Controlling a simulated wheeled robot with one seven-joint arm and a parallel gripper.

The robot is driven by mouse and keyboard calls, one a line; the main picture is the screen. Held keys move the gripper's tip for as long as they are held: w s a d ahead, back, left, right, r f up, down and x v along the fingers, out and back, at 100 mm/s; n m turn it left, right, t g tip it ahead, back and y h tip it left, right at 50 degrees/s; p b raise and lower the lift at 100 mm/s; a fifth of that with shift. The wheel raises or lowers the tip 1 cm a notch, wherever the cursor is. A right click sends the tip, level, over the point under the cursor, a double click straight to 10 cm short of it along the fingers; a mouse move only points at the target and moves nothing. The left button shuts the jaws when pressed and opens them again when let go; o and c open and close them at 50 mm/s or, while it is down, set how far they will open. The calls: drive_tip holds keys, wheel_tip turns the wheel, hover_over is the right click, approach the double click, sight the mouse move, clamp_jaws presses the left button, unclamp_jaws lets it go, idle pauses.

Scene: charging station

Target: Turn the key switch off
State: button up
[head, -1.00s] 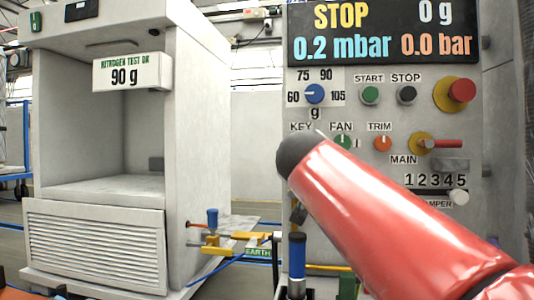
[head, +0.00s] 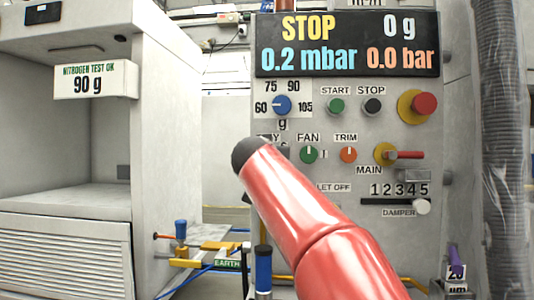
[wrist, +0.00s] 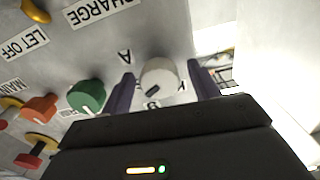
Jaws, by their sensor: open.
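The key switch (wrist: 160,73) shows in the wrist view as a round pale grey knob with a dark pointer mark. Letters A and B and part of a K label stand around it on the panel. My gripper (wrist: 160,80) is open, with one dark purple finger on either side of the knob. I cannot tell whether the fingers touch it. In the head view my red arm hides the key switch and my gripper, and covers part of the KEY label (head: 275,139).
The green FAN knob (wrist: 86,95) sits close beside the left finger. The orange TRIM knob (head: 348,155), the red-handled MAIN switch (head: 402,155) and a red stop button (head: 424,105) are on the same panel. A white cabinet (head: 165,120) stands at left.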

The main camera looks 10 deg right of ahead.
drive_tip(key=shift+c, duration=0.3)
drive_tip(key=c, duration=0.9)
drive_tip(key=shift+n, duration=0.4)
drive_tip(key=n, duration=0.5)
drive_tip(key=n+p, duration=0.1)
drive_tip(key=n, duration=0.5)
